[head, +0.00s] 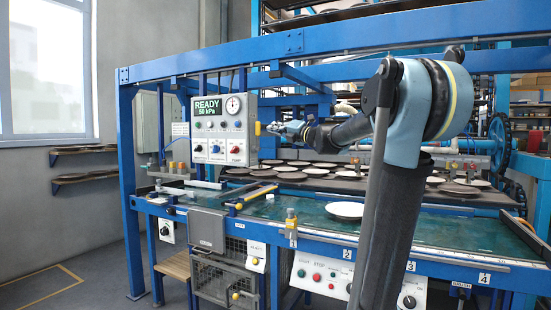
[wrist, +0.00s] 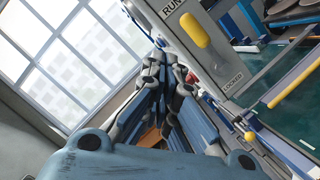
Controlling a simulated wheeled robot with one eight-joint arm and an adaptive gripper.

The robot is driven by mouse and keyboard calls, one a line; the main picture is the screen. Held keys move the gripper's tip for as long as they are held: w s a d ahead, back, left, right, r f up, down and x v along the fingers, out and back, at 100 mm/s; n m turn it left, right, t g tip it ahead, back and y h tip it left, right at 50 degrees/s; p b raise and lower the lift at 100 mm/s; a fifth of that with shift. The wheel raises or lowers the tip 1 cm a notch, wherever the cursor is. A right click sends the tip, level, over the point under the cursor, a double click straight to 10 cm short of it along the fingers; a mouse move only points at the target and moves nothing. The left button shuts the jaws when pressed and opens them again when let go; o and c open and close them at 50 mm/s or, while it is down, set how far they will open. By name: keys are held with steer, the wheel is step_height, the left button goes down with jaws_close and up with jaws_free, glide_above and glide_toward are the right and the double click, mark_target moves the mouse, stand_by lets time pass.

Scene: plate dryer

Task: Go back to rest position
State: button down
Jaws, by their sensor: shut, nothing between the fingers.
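My gripper (head: 272,128) is at the end of my outstretched arm, just right of the grey control panel (head: 208,158). In the wrist view its fingers (wrist: 156,62) are closed together with nothing between them. The panel's side shows in the wrist view with a yellow handle (wrist: 194,30), the word RUN at its upper end and another label at its lower end. The fingertips are close to the panel's edge; I cannot tell whether they touch it. The panel display (head: 208,107) reads READY, 50 kPa.
A blue frame beam (head: 230,55) runs above. Open floor (head: 90,270) lies at the left.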

steer(key=shift+s, duration=0.1)
steer(key=s+d+f+n+g+h, duration=0.1)
steer(key=s+f+n+g+h, duration=0.25)
steer(key=s+f+n, duration=0.85)
steer(key=s+d+f+n+g+h, duration=0.15)
steer(key=s+f+n+g, duration=0.25)
steer(key=s+f+n, duration=0.85)
steer(key=s+d+f+n+g+h, duration=0.2)
steer(key=s+d+f+n+h, duration=0.3)
steer(key=f, duration=0.8)
steer(key=s+d+f+n+g+h, duration=0.1)
steer(key=s+d+f+n+h, duration=0.3)
steer(key=s+d+f+n, duration=0.4)
steer(key=s+d+f, duration=0.4)
steer(key=f, duration=0.1)
steer(key=shift+d+f+g+h, duration=0.35)
steer(key=shift+h, duration=0.05)
steer(key=shift+n, duration=0.25)
steer(key=shift+w+f, duration=0.2)
steer(key=shift+w, duration=0.25)
